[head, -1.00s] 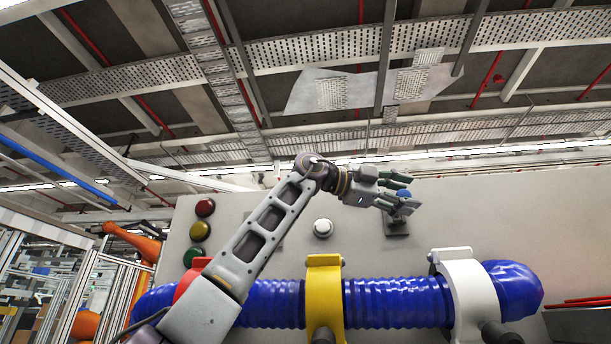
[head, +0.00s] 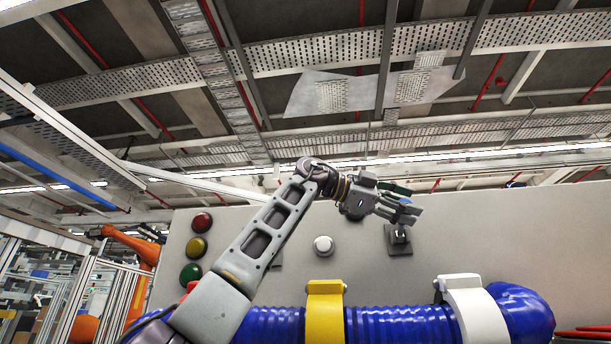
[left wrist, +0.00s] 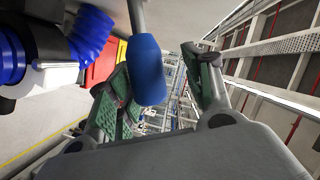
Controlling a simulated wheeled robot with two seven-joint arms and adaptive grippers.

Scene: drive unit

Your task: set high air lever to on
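A lever with a blue handle (left wrist: 146,70) stands on a dark square base plate (head: 399,241) on the grey panel. My left gripper (head: 405,202) is at the lever, its fingers pointing right in the head view and hiding most of the handle. In the left wrist view the left gripper (left wrist: 158,60) is open, with its green-padded fingers apart. The blue handle shows between them there, nearer the left finger; I cannot tell whether it touches. My right gripper is not in view.
The panel (head: 480,230) also carries a white round button (head: 323,246) and red (head: 201,222), yellow (head: 196,247) and green (head: 190,274) lights. A ribbed blue hose (head: 400,326) with a yellow clamp (head: 325,308) and a white clamp (head: 468,305) runs below the lever.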

